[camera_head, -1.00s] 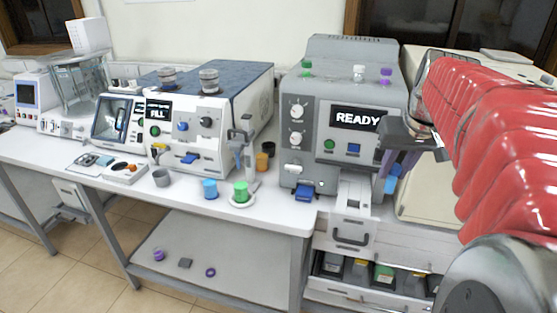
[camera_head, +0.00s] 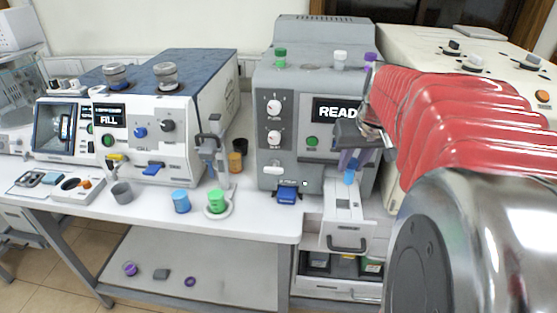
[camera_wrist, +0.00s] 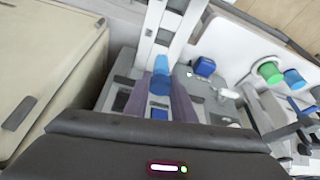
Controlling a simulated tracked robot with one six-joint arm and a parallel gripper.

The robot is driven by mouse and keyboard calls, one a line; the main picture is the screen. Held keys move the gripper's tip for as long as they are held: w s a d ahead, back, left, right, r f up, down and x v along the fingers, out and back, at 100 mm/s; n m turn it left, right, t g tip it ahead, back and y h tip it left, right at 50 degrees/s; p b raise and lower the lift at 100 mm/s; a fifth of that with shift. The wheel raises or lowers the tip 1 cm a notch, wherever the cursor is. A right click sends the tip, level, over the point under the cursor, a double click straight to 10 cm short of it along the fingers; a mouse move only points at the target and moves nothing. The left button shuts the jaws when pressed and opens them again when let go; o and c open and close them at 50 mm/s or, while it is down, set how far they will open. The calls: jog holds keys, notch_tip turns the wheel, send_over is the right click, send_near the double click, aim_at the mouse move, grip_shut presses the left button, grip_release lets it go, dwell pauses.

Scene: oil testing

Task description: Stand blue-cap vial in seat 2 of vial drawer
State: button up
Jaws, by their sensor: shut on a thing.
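My gripper (camera_head: 350,160) is shut on the blue-cap vial (camera_head: 349,177), whose light blue part shows below the fingers. In the wrist view, the vial (camera_wrist: 161,72) sits between the two purple-grey fingers of my gripper (camera_wrist: 158,98). The vial drawer (camera_head: 345,227) is pulled out from the grey machine, white with a dark handle. The vial appears over the drawer's rear part in the head view. I cannot tell whether it touches the drawer. The drawer (camera_wrist: 166,22) also shows in the wrist view. Seat 2 cannot be made out.
The grey machine (camera_head: 262,120) with a READY screen stands behind. A lower drawer (camera_head: 325,286) with dark containers is partly open. A blue cup (camera_head: 181,201) and a green-topped item (camera_head: 216,201) stand on the bench to the left. A beige machine (camera_head: 425,48) is at right.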

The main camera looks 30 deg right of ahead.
aim_at(347, 182)
jog(key=shift+a+f, duration=0.1)
jog(key=shift+f, duration=3)
jog(key=shift+f, duration=1.9)
jog(key=shift+f, duration=0.1)
jog(key=o, duration=1.1)
jog(key=shift+c, duration=0.2)
jog(key=v, duration=1.2)
